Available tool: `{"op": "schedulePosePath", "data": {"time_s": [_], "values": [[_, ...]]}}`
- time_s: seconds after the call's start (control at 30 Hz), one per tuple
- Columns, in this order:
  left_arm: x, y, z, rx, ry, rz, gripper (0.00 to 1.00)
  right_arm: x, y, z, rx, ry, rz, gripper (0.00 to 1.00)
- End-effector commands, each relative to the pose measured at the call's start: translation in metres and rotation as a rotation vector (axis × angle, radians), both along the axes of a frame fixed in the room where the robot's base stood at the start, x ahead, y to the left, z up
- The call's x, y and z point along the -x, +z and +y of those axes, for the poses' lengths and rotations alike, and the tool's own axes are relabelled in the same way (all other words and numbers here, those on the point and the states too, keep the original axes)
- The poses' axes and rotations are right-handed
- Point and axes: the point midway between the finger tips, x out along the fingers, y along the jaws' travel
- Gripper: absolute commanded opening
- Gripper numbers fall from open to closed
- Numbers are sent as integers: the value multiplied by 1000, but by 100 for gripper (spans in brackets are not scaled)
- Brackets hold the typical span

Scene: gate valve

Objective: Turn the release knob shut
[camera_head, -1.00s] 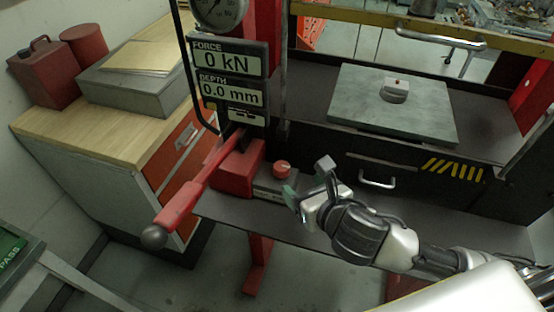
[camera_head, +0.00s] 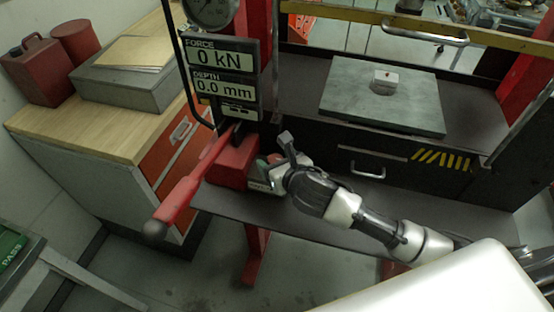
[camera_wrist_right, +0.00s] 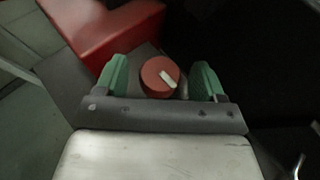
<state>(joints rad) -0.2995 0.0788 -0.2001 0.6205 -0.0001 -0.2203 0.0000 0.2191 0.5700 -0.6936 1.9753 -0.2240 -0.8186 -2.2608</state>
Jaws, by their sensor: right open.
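The release knob (camera_wrist_right: 160,77) is a round red knob with a white pointer mark. In the right wrist view it sits between the two green fingers of my right gripper (camera_wrist_right: 163,80), with a gap on either side. The white mark slants down to the right there. In the head view my right gripper (camera_head: 273,167) is at the pump block and hides most of the knob. The gripper is open; whether the fingertips reach down around the knob's sides I cannot tell exactly. My left gripper is not in view.
The red pump block (camera_head: 232,165) and its long red lever (camera_head: 190,193) with a dark ball end lie just left of the gripper. The display panel (camera_head: 225,75) reads 0 kN and 0.0 mm. A grey plate (camera_head: 385,95) lies on the press bed.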

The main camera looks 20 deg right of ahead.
Motion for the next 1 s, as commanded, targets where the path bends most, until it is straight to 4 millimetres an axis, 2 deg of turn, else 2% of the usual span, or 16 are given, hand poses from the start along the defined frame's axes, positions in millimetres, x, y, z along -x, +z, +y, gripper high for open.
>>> {"op": "schedulePosePath", "data": {"time_s": [0.17,0.4,0.5,0.77,1.0], "values": [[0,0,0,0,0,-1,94,0,0,0,0,0,0,68],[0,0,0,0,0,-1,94,0,0,0,0,0,0,31],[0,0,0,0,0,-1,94,0,0,0,0,0,0,20],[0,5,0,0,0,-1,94,1,1,1,-2,-32,1,20],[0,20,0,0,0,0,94,1,3,3,-3,-163,2,20]]}}
